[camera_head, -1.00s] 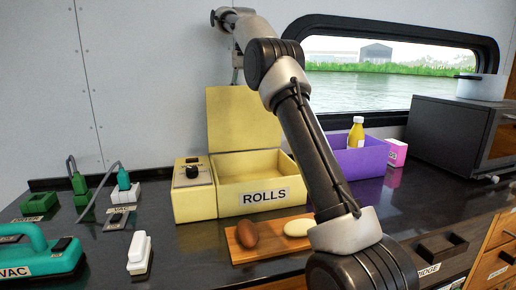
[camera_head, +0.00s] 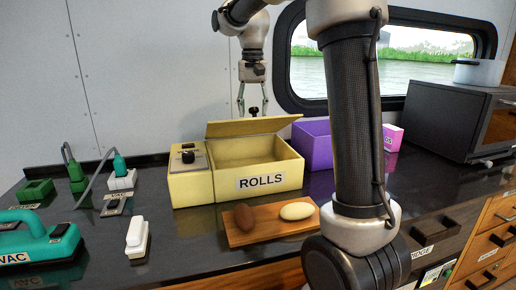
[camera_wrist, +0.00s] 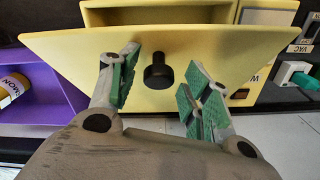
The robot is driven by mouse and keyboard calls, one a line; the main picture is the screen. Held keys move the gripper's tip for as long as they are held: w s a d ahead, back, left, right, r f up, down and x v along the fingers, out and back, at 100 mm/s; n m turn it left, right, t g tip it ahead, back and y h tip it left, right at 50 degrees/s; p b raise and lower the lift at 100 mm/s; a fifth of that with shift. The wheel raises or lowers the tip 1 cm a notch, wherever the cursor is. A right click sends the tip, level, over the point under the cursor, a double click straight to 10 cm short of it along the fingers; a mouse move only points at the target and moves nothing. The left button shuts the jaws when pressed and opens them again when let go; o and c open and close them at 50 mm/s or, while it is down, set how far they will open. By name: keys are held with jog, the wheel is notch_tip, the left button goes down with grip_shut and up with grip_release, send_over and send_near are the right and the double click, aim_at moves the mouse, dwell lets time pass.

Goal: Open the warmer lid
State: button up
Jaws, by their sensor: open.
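The yellow warmer, marked ROLLS (camera_head: 260,182), stands on the dark counter with a control panel at its left. Its lid (camera_head: 245,127) is partly raised, hinged at the back and leaning forward over the open box. My gripper (camera_head: 253,103) is behind and above the lid, fingers pointing down. In the wrist view the lid's outer face (camera_wrist: 220,52) fills the middle, with a black knob (camera_wrist: 158,72) on it. The open green-padded fingers (camera_wrist: 163,65) are on either side of the knob, with gaps visible. The warmer's interior looks empty where visible.
A wooden board (camera_head: 270,226) with a brown roll and a pale roll lies in front. A purple bin (camera_head: 316,147) is at right, partly hidden by my arm. The wall is close behind the warmer. Green plugs and a teal vac (camera_head: 40,240) are left.

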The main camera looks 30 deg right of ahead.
jog(key=s+a+f, duration=0.1)
jog(key=s+f, duration=0.4)
jog(key=f, duration=0.6)
jog(key=shift+f, duration=0.15)
jog(key=shift+s, duration=0.15)
